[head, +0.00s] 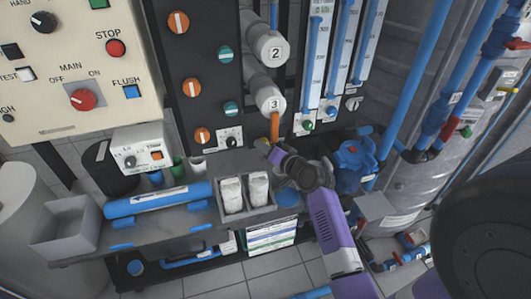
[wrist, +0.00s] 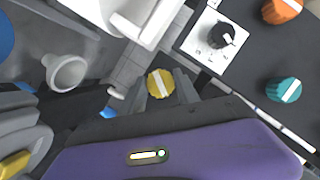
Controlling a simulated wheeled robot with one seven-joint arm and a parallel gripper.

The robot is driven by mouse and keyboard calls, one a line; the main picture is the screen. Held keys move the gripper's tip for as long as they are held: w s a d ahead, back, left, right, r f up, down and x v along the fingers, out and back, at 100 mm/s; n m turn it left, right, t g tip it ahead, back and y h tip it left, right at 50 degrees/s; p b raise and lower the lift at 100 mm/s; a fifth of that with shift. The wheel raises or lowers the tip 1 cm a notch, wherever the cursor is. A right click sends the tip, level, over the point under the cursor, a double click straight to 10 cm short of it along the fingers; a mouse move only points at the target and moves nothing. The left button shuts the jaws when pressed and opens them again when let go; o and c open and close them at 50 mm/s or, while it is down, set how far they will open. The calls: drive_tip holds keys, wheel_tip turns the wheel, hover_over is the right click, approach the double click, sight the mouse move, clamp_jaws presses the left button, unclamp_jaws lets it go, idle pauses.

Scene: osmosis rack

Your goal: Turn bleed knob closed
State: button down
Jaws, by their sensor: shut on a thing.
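The yellow knob (wrist: 160,83) with a white pointer bar, which I take to be the bleed knob, shows in the middle of the wrist view. Its bar stands close to upright in that picture. My gripper (wrist: 160,90) has its grey fingers on either side of the knob and is shut on it. In the head view my gripper (head: 268,149) reaches the lower edge of the dark panel, below the orange pipe. The knob is mostly hidden there by the gripper. Any label by the knob cannot be read.
A black knob (wrist: 222,37) on a white plate sits close by, with teal (wrist: 284,90) and orange (wrist: 282,10) knobs beyond. White housing 3 (head: 268,100) hangs above. A grey tray (head: 246,211) with two white packs stands below. Blue pipes (head: 410,75) crowd the right.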

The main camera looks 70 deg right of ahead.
drive_tip(key=shift+m, duration=0.4)
drive_tip(key=c, duration=0.9)
unclamp_jaws()
drive_tip(key=b+v, duration=0.1)
drive_tip(key=v, duration=0.7)
drive_tip(key=shift+d+f, duration=0.1)
